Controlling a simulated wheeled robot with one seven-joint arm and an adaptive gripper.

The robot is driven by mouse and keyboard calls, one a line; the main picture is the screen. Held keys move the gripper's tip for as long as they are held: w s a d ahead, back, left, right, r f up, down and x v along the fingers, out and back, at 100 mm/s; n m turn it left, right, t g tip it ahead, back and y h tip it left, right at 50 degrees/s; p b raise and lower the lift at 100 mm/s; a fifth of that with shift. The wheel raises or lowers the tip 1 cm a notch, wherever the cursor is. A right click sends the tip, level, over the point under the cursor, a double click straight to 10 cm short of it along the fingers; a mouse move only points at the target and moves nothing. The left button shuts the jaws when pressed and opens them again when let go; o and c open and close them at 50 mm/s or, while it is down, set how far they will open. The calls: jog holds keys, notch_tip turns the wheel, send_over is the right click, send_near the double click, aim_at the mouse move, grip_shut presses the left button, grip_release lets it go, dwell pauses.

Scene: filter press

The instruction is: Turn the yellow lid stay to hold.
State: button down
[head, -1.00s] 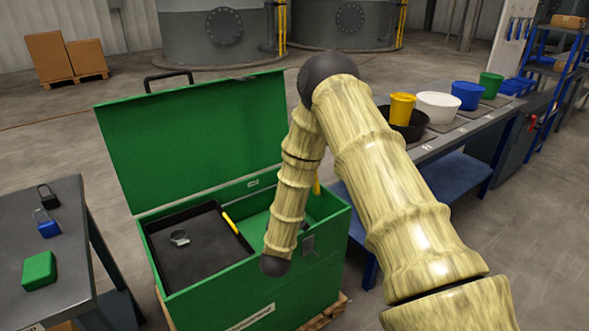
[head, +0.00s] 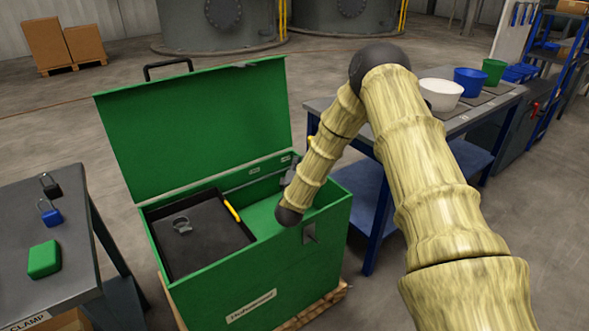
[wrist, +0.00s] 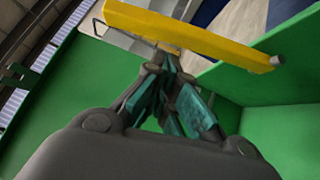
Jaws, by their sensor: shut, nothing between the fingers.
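The yellow lid stay (wrist: 190,35) is a flat bar with a grey end. It slants across the top of the wrist view, above the right wall of the green box. In the head view only a small bit of the stay (head: 311,141) shows beside my arm; the rest is hidden. My gripper (wrist: 170,62) is shut and empty, its fingertips close below the bar in the wrist view; I cannot tell whether they touch. The green box (head: 262,290) stands with its lid (head: 195,125) raised.
A black tray (head: 205,255) in the box holds a grey clamp (head: 181,225) and a yellow-handled item (head: 232,210). A grey table (head: 45,285) stands left. A bench with a white bowl (head: 440,94) and coloured tubs stands right.

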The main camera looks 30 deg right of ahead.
jog(key=shift+w+d+r, duration=0.1)
jog(key=shift+d+r, duration=0.1)
jog(key=shift+d, duration=0.6)
jog(key=shift+w+p, duration=0.1)
jog(key=shift+p, duration=0.3)
